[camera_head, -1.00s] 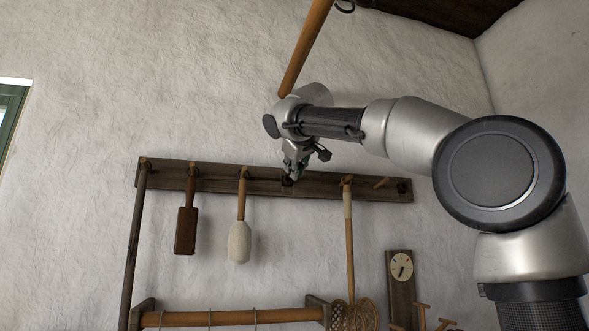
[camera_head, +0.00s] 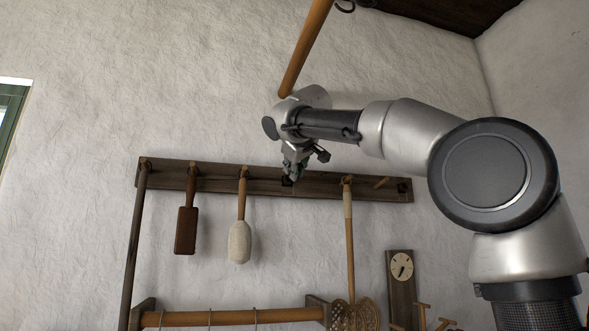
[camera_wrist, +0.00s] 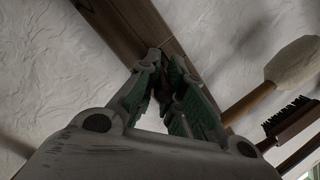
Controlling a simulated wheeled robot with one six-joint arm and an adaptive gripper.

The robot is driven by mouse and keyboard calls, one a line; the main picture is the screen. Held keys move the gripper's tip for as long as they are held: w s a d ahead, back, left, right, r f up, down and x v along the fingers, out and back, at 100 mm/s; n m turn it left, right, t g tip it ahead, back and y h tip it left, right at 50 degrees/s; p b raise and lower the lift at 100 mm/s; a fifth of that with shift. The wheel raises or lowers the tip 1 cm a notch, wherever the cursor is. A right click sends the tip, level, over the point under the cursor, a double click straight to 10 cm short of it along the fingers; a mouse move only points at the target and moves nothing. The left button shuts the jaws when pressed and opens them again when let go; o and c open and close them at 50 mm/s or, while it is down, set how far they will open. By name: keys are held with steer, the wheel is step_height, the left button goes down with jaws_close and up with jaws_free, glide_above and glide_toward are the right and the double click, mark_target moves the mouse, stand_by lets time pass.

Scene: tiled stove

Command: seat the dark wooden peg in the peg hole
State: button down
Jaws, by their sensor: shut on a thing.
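The hole itself is covered by the fingers. I cannot tell whether the peg's end is in the hole or only in front of it.
A hanging wooden pole (camera_head: 304,48) passes close above my wrist. A clock (camera_head: 401,267) is below right.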

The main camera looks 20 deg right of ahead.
steer(key=shift+a+r+x, duration=0.1)
steer(key=shift+r+x, duration=0.05)
steer(key=shift+x, duration=0.75)
steer(key=shift+a+r+x, duration=0.1)
steer(key=shift+r+x, duration=0.1)
steer(key=shift+x, duration=0.7)
steer(key=c, duration=1.5)
jaws_free()
steer(key=shift+w, duration=0.25)
steer(key=shift+o, duration=0.2)
steer(key=v, duration=1.2)
steer(key=shift+f, duration=0.1)
